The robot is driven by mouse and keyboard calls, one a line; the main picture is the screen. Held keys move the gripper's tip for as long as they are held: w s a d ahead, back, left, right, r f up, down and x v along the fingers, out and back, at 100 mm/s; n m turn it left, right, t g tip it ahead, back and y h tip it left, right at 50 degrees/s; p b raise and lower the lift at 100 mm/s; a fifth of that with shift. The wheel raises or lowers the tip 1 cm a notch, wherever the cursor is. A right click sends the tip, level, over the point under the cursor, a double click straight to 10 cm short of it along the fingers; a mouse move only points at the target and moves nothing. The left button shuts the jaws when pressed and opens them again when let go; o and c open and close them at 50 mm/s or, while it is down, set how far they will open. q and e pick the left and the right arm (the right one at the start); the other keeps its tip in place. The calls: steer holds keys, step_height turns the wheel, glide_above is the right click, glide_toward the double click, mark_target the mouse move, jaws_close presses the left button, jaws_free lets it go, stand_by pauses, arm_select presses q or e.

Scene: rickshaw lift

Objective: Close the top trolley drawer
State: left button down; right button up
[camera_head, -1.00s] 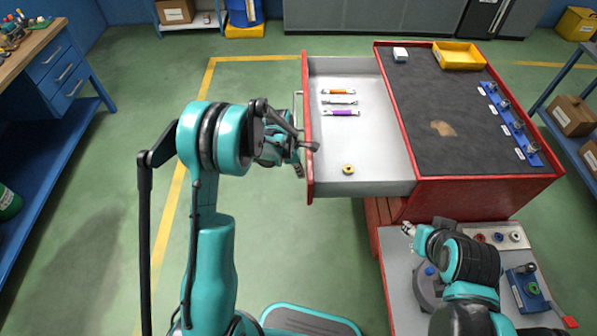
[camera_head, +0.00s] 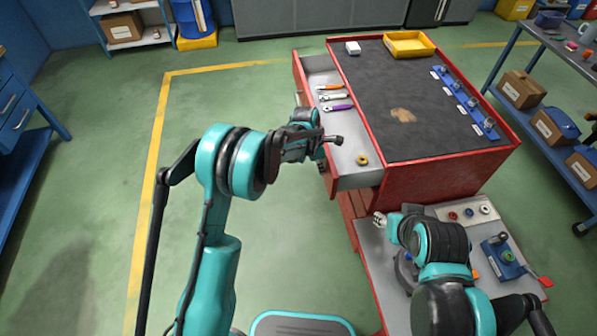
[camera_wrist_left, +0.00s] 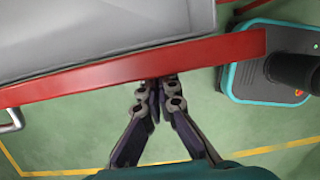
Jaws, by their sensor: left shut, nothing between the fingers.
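The top trolley drawer (camera_head: 347,160) is part way out of the left side of the red trolley (camera_head: 440,177). It holds several wrenches (camera_head: 335,97) and a small yellow ring (camera_head: 362,160). My left gripper (camera_head: 334,140) is at the drawer's red front, near its lower end. In the left wrist view its fingers (camera_wrist_left: 163,84) are together and empty, with their tips against or just at the red front panel (camera_wrist_left: 130,70). The drawer handle (camera_wrist_left: 12,120) is left of them. My right gripper (camera_head: 379,219) is over the lower grey shelf; its fingers are too small to read.
A yellow tray (camera_head: 409,45) and a white box (camera_head: 353,47) sit on the dark trolley top (camera_head: 400,85). A blue rack (camera_head: 470,105) stands along its right side. A blue shelf with boxes (camera_head: 522,90) is at the far right. The green floor left of the drawer is clear.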

arm_select(q)
steer(key=w+d, duration=0.1)
steer(key=d, duration=0.4)
steer(key=w+d, duration=0.2)
steer(key=d, duration=0.3)
steer(key=w+d, duration=0.1)
steer(key=d, duration=0.5)
steer(key=shift+w+d, duration=0.1)
steer(key=shift+w, duration=0.2)
steer(key=shift+d, duration=0.25)
arm_select(e)
steer(key=shift+a, duration=0.1)
arm_select(q)
steer(key=shift+w, duration=0.1)
